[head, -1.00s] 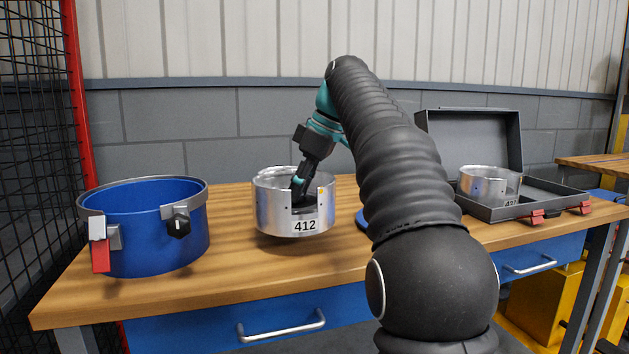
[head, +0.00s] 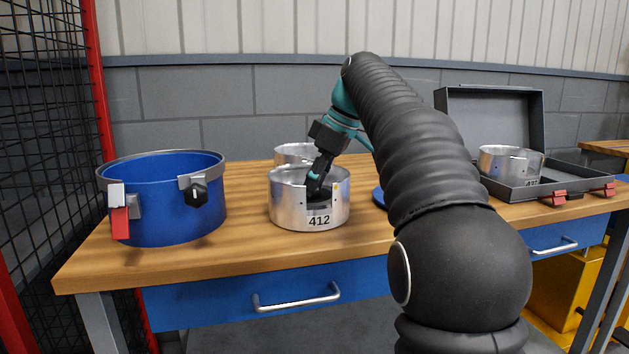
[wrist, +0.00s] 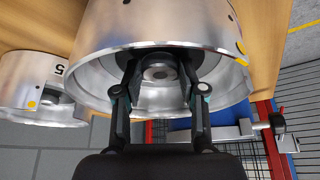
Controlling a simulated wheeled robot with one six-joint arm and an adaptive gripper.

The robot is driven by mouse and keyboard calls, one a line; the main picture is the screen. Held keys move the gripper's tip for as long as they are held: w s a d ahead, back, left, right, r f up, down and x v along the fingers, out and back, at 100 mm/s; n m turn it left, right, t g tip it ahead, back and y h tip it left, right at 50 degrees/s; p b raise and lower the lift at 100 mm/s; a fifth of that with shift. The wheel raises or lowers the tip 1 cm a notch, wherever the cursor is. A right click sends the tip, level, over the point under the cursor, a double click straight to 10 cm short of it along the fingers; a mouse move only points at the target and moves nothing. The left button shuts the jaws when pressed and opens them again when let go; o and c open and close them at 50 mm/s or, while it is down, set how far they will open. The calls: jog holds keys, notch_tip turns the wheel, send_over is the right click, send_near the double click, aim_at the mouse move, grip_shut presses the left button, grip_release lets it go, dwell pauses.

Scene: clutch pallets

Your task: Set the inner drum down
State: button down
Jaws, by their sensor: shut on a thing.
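The inner drum (head: 290,208) is a silver, open-topped metal cylinder marked 412, with a notch in its front wall. It is upright over the wooden bench, at or just above its top; I cannot tell whether its base touches. My gripper (head: 317,186) reaches down into it and is shut on the dark hub inside. In the wrist view, my gripper (wrist: 163,88) has its fingers on either side of that hub, inside the drum's bright wall (wrist: 150,22). The hub is partly hidden by the fingers.
A second silver drum (head: 293,152) stands close behind the held one; it also shows in the wrist view (wrist: 22,82). A blue tub with latches (head: 160,215) is at left. An open grey case (head: 520,190) holding another silver drum (head: 508,164) is at right. Bench is clear in front.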

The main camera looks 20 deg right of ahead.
jog(key=c, duration=0.7)
grip_release()
jog(key=shift+o, duration=0.2)
jog(key=shift+p+v, duration=1.1)
jog(key=shift+v, duration=2.75)
